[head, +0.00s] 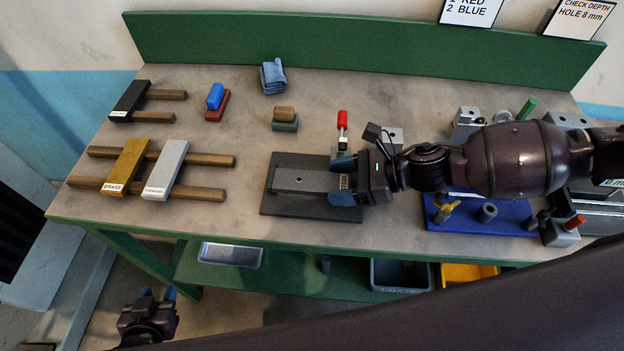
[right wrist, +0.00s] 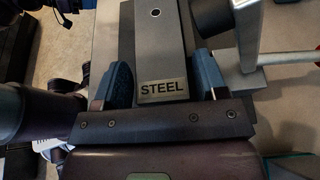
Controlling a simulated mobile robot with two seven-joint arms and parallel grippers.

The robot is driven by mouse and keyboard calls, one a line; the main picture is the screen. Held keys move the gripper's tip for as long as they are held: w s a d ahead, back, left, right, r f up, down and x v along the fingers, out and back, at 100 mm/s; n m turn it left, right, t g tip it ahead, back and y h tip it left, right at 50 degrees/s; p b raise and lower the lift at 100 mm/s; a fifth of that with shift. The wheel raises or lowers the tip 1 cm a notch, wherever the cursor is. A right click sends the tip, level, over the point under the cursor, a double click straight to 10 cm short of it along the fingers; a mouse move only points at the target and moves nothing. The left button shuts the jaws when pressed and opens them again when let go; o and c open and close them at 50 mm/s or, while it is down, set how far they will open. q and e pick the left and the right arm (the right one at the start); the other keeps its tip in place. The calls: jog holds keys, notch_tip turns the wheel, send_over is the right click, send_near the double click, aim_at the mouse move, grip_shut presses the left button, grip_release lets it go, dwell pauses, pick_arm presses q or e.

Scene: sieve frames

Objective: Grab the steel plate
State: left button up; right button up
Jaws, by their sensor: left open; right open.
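The steel plate (head: 300,180) is a dark grey bar lying flat on a black base plate (head: 282,208) in the middle of the bench. In the right wrist view the steel plate (right wrist: 160,45) shows its STEEL label and a small hole. My right gripper (head: 343,181) is open at the labelled end of the plate. Its blue fingers stand on either side of that end in the right wrist view (right wrist: 158,82); I cannot tell whether they touch it. My left gripper (head: 157,293) is open and empty, low in front of the bench.
A red-handled clamp (head: 342,128) stands close behind the plate. A brass plate (head: 126,166), a pale plate (head: 166,168) and a black plate (head: 129,100) rest on wooden bars to the left. A blue tray (head: 470,218) with fittings lies right.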

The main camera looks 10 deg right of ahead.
grip_shut()
pick_arm(q)
jog(key=shift+s+f, duration=0.1)
jog(key=shift+s, duration=0.15)
pick_arm(e)
jog(key=shift+r, duration=0.1)
